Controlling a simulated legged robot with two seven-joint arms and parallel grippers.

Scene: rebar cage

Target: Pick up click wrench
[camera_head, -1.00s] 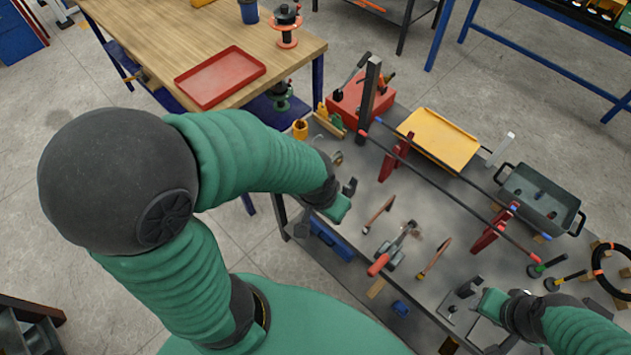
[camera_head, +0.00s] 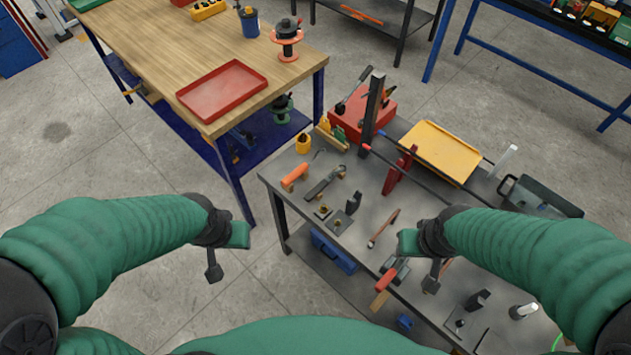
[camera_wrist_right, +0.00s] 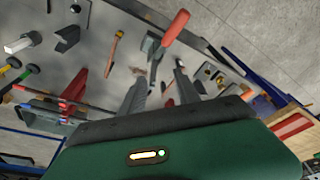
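A tool with a red handle (camera_head: 386,280) and grey metal head lies on the grey workbench, partly hidden by my right gripper in the head view. It looks like the click wrench, but I cannot be sure. In the right wrist view, its red handle (camera_wrist_right: 176,27) points away and its head reaches toward the gap between my fingers. My right gripper (camera_wrist_right: 158,88) is open and empty above the bench; it also shows in the head view (camera_head: 431,277). My left gripper (camera_head: 213,268) hangs over the floor left of the bench, holding nothing visible; its finger gap is unclear.
The grey workbench (camera_head: 330,255) holds an orange-handled tool (camera_head: 294,176), a wooden-handled tool (camera_head: 383,228), a yellow tray (camera_head: 438,152), red clamps (camera_head: 399,171) and dark blocks. A wooden table (camera_head: 150,65) with a red tray (camera_head: 222,90) stands at the back left.

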